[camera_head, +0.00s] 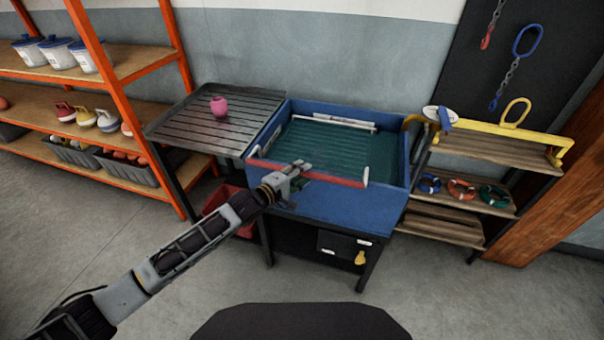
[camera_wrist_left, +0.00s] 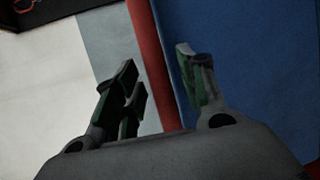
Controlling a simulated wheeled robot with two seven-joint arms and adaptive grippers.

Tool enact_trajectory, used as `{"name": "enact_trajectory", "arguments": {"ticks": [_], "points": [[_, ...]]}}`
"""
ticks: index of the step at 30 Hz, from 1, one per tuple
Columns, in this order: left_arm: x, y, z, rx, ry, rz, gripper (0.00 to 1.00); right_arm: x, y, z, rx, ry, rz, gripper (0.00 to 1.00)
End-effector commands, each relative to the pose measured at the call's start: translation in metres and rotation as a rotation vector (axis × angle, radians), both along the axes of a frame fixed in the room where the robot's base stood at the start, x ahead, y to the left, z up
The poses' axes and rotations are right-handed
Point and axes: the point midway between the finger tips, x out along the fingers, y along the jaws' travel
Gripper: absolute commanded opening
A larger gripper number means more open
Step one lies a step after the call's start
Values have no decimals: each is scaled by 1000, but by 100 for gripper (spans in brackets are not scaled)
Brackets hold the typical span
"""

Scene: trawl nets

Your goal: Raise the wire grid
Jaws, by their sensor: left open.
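The wire grid (camera_head: 330,145) appears as a dark green ribbed panel inside a blue tub (camera_head: 335,205). A red bar (camera_head: 335,181) runs along its front side, and a white bar (camera_head: 338,122) lies along the back. My left gripper (camera_head: 297,170) is at the tub's front, close to the red bar. In the left wrist view its two fingers (camera_wrist_left: 162,80) are apart with nothing held, and the red bar (camera_wrist_left: 152,60) runs through the gap between them in the picture. I cannot tell whether they touch it. My right gripper is not in view.
A slatted dark table (camera_head: 190,135) with a pink round object (camera_head: 218,106) stands left of the tub. An orange-framed shelf (camera_head: 170,50) is further left. A wooden rack (camera_head: 480,150) with coloured rings stands at the right. Open floor lies in front.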

Motion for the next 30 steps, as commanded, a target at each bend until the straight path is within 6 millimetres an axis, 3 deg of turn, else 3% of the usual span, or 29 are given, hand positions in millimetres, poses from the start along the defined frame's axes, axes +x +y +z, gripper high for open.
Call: {"name": "enact_trajectory", "arguments": {"ticks": [16, 25, 30], "points": [[7, -6, -2, 0, 0, 0, 41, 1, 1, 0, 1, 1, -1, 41], [7, -6, -1, 1, -1, 0, 2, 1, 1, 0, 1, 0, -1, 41], [7, -6, -1, 1, -1, 0, 0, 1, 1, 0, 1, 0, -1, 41]]}}
